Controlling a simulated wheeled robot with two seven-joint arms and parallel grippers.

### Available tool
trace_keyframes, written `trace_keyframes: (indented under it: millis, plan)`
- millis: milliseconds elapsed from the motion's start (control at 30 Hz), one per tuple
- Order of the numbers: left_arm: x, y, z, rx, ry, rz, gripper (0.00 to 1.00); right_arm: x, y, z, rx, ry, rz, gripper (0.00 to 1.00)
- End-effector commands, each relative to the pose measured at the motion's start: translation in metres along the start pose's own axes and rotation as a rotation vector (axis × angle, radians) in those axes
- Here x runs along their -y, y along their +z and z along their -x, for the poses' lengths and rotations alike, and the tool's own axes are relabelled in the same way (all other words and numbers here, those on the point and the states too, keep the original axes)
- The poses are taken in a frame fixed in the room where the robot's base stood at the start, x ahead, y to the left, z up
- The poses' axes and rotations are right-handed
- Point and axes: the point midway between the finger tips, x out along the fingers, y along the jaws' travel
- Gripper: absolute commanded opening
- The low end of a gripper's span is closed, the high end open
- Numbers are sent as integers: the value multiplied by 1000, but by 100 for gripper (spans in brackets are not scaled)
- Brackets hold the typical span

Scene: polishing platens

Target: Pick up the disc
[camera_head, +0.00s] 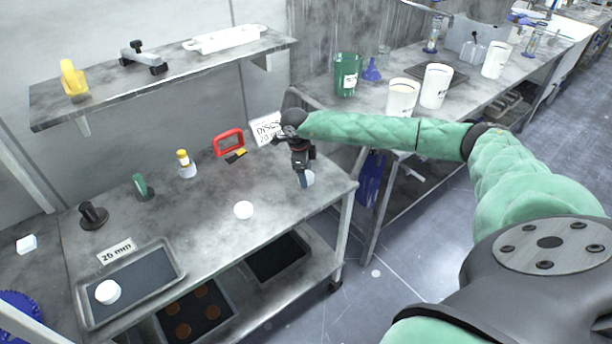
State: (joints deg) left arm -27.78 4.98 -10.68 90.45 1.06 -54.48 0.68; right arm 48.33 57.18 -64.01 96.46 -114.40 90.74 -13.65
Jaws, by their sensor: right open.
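A white disc (308,178) lies near the right end of the grey metal table, partly hidden behind my right gripper (303,181). The gripper points down at the disc with its jaws open; I cannot tell whether the fingers touch it. A second white disc (243,210) lies on the bare table to the left of the gripper. A third white disc (108,292) lies in the shallow metal tray (176,264) at the table's front left. A sign reading "DISCS" (266,130) stands behind the gripper. My left gripper is out of view.
A "20 mm" label (116,251) stands behind the tray. A black knob-like piece (93,215), a green piece (143,187), a yellow-capped bottle (186,164) and a red frame (229,143) line the table's back. A shelf (200,68) overhangs it. The table's middle is mostly clear.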

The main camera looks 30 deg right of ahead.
Motion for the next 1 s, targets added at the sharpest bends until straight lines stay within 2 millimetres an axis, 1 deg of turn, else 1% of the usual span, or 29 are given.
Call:
trace_keyframes:
  millis: [100,300,367,500,567,600,867,1000]
  plan:
    - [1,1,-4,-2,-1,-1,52,0,0,-4,0,0,0,76]
    - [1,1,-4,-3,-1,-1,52,0,0,-4,0,-1,0,76]
    - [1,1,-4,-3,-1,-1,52,0,0,-4,0,-1,0,66]
    - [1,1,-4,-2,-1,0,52,0,0,-4,0,-1,0,38]
    - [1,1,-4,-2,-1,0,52,0,0,-4,0,-1,0,27]
    - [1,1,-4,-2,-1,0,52,0,0,-4,1,-1,0,24]
    - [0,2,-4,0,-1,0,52,0,0,-3,1,-1,0,24]
    - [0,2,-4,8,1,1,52,1,-1,3,2,-2,0,24]
